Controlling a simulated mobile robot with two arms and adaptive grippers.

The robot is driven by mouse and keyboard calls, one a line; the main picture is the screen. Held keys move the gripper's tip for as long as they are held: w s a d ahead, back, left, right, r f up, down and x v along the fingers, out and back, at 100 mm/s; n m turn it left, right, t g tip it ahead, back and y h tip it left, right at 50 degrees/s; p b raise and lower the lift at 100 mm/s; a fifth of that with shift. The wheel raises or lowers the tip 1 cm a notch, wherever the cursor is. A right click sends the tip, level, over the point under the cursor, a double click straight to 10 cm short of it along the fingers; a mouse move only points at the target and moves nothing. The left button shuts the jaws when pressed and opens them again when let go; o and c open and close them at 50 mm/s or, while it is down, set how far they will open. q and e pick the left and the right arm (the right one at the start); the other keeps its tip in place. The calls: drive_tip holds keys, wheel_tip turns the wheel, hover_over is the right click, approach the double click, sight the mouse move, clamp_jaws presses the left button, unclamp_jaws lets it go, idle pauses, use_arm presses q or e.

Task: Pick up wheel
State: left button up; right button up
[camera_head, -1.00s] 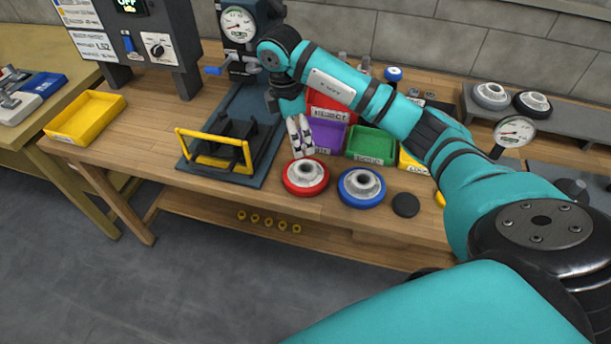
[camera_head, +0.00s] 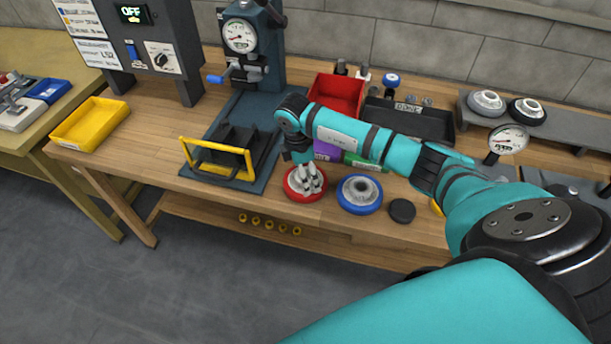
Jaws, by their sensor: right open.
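A red-rimmed wheel (camera_head: 291,193) with a pale grey hub lies flat near the bench's front edge. My right gripper (camera_head: 311,187) is open, fingers pointing down over the red wheel's hub and hiding part of it. I cannot tell whether the fingers touch the hub. A blue-rimmed wheel (camera_head: 359,207) with a grey hub lies flat just to the right, clear of the gripper. My left gripper is not in view.
A black disc (camera_head: 402,211) lies right of the blue wheel. A press fixture with a yellow handle (camera_head: 218,149) stands left of the red wheel. Behind my arm are a red bin (camera_head: 336,94) and a black tray (camera_head: 409,122). A yellow tray (camera_head: 90,123) sits at far left.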

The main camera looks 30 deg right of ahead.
drive_tip(key=c, duration=1.7)
drive_tip(key=shift+o, duration=0.2)
drive_tip(key=shift+r, duration=0.1)
